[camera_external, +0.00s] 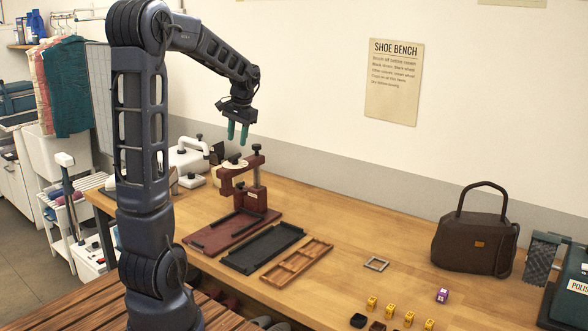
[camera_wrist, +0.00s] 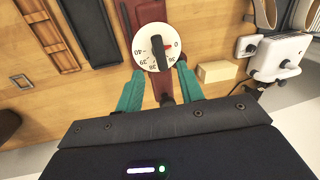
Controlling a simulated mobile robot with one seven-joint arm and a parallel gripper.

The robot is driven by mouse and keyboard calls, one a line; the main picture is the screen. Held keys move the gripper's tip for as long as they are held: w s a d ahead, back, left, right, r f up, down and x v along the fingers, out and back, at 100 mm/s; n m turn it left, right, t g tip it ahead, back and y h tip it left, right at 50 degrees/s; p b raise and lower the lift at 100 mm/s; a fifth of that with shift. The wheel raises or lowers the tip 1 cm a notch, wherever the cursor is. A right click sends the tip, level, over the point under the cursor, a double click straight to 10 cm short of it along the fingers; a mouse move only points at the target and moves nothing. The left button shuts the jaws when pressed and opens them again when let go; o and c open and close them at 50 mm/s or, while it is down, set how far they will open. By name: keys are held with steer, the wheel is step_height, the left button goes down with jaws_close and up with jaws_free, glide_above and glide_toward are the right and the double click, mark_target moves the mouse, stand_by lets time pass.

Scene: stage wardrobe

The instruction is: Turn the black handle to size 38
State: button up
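The black handle (camera_wrist: 158,52) sits across a round white dial (camera_wrist: 147,52) with numbers round its rim, on a dark red press. In the wrist view the handle lies nearly along the picture's vertical; its lower end is near the small numbers at the bottom, but I cannot tell which number is selected. The dial also shows, small, on the press (camera_external: 254,192) in the external view. My gripper (camera_external: 238,134) is open and empty, above the dial and apart from it. In the wrist view its teal fingers (camera_wrist: 160,70) stand either side of the handle's lower end.
A black tray (camera_external: 262,248) and a brown compartment tray (camera_external: 297,262) lie right of the press. A white appliance (camera_wrist: 275,58) and a pale block (camera_wrist: 218,71) stand near the dial. A brown handbag (camera_external: 475,243) and yellow blocks (camera_external: 390,311) are farther right.

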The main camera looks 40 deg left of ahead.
mark_target(236, 155)
steer(key=shift+s+a+f, duration=0.1)
steer(key=shift+a+f, duration=0.1)
steer(key=shift+f, duration=0.75)
steer(key=shift+w+a+f, duration=0.1)
steer(key=shift+a+f, duration=0.05)
steer(key=shift+f, duration=0.8)
steer(key=shift+s+a+f, duration=0.1)
steer(key=shift+a+f, duration=0.1)
steer(key=shift+f, duration=0.75)
jaws_close()
